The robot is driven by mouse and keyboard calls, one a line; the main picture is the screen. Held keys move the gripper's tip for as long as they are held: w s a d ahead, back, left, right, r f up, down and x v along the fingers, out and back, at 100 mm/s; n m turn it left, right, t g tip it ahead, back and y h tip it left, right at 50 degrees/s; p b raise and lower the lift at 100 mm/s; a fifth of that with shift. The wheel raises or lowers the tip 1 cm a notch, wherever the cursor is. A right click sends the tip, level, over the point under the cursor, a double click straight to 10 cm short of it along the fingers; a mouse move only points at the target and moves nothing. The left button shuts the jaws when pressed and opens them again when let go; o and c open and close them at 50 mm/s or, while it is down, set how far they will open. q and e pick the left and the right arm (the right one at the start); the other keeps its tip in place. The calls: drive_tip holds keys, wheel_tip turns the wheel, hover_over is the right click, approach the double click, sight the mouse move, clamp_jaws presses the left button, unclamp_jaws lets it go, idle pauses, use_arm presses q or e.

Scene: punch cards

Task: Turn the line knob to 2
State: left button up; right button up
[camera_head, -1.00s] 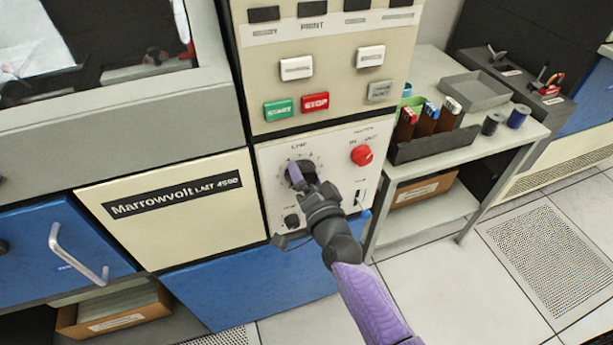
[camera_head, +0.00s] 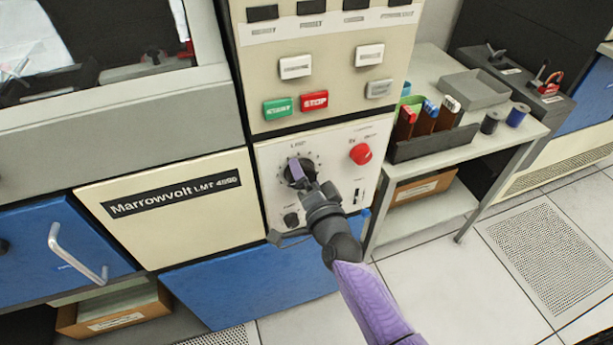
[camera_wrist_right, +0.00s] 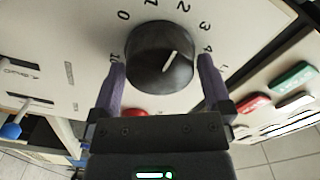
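The line knob (camera_head: 288,174) is round and black, on a cream panel under the label LINE. In the right wrist view the knob (camera_wrist_right: 158,68) has a white pointer line slanting up and right, toward the 2 and 3 marks; the exact setting is hard to read. The numeral 2 (camera_wrist_right: 187,6) is at the top edge. My right gripper (camera_head: 300,176) is at the knob. Its two purple fingers (camera_wrist_right: 161,66) stand on either side of the knob, with small gaps visible, so it is open around it. My left gripper is not in view.
A red round button (camera_head: 360,154) is right of the knob. A smaller black knob (camera_head: 291,219) is below it. Green START (camera_head: 277,109) and red STOP (camera_head: 314,102) buttons sit above. A side table (camera_head: 440,146) with a card rack stands at the right.

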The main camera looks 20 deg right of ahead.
drive_tip(key=s+p, duration=0.2)
drive_tip(key=s, duration=0.8)
drive_tip(key=shift+d, duration=0.2)
